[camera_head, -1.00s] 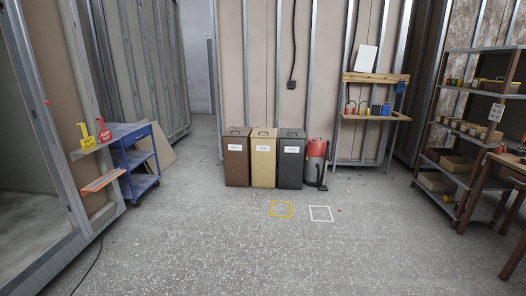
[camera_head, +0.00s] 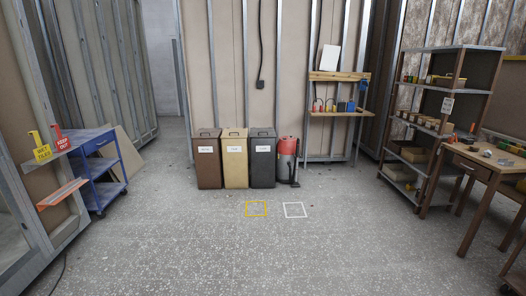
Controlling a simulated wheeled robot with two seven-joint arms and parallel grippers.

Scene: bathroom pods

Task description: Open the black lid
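Three bins stand side by side against the back wall in the head view. The black bin (camera_head: 262,164) is the right one of the three, with a pale label on its front. Its black lid (camera_head: 262,132) lies flat on top and looks closed, with a small handle. The tan bin (camera_head: 235,165) is in the middle, and the brown bin (camera_head: 207,165) is on the left. Neither of my grippers shows in this view, and the bins are some way off across the floor.
A red and grey canister (camera_head: 286,160) stands right of the black bin. Yellow (camera_head: 257,208) and white (camera_head: 294,210) floor squares lie in front. A blue cart (camera_head: 97,170) is at left; shelving (camera_head: 432,125) and a wooden table (camera_head: 480,165) are at right. The middle floor is clear.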

